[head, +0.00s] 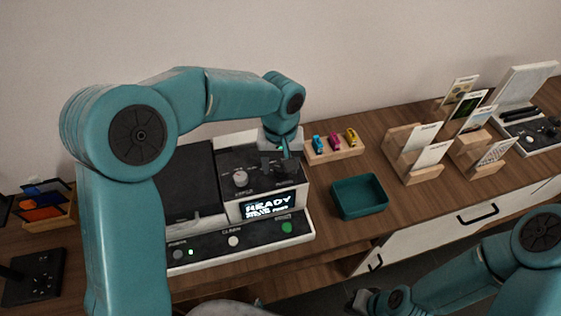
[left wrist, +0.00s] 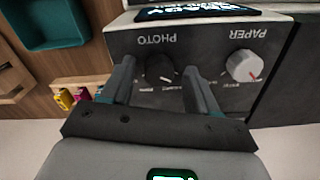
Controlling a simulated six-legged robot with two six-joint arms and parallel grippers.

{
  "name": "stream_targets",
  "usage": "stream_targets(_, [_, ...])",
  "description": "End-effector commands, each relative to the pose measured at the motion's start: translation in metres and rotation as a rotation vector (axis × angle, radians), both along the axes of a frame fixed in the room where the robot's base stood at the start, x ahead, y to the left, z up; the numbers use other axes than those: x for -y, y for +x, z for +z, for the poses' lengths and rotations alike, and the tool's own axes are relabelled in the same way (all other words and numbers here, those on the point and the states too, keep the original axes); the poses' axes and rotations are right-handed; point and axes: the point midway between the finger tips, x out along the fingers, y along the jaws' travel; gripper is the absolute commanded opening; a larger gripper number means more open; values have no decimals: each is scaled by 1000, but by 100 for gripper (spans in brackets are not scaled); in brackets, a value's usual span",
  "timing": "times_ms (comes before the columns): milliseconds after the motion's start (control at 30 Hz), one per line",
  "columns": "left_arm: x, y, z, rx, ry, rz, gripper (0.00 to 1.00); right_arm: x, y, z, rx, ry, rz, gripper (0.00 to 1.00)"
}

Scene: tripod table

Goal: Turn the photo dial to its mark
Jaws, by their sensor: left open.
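The photo dial (left wrist: 160,68) is a black knob beside the upside-down PHOTO label in the left wrist view. My left gripper (left wrist: 158,72) is open, with one finger on each side of the dial; I cannot tell whether either touches it. Small markings lie around the dial, too small to read. In the head view my left gripper (head: 277,163) is over the right part of the printer's panel (head: 248,160) and largely hides the photo dial. My right gripper (head: 364,299) is low at the bottom edge, and its jaws are unclear.
A white paper dial (head: 240,179) with a red pointer (left wrist: 252,76) sits beside the photo dial. The screen (head: 268,205) reads READY. A teal tray (head: 359,197), a wooden block with small coloured items (head: 334,147) and card racks (head: 413,158) stand to the right.

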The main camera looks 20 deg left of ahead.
Motion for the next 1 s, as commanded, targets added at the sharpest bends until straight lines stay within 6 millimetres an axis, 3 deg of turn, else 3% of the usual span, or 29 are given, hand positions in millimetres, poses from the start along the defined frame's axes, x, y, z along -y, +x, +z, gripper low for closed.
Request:
stream_targets(200, [0, 0, 0, 0, 0, 0, 57, 0, 0, 0, 0, 0, 0, 0])
stream_targets(367, [0, 0, 0, 0, -1, 0, 4, 0, 0, 0, 0, 0, 0, 0])
stream_targets(733, [0, 0, 1, 0, -1, -41, 4, 0, 0, 0, 0, 0, 0, 0])
stream_targets(1000, [0, 0, 1, 0, -1, -210, 4, 0, 0, 1, 0, 0, 0, 0])
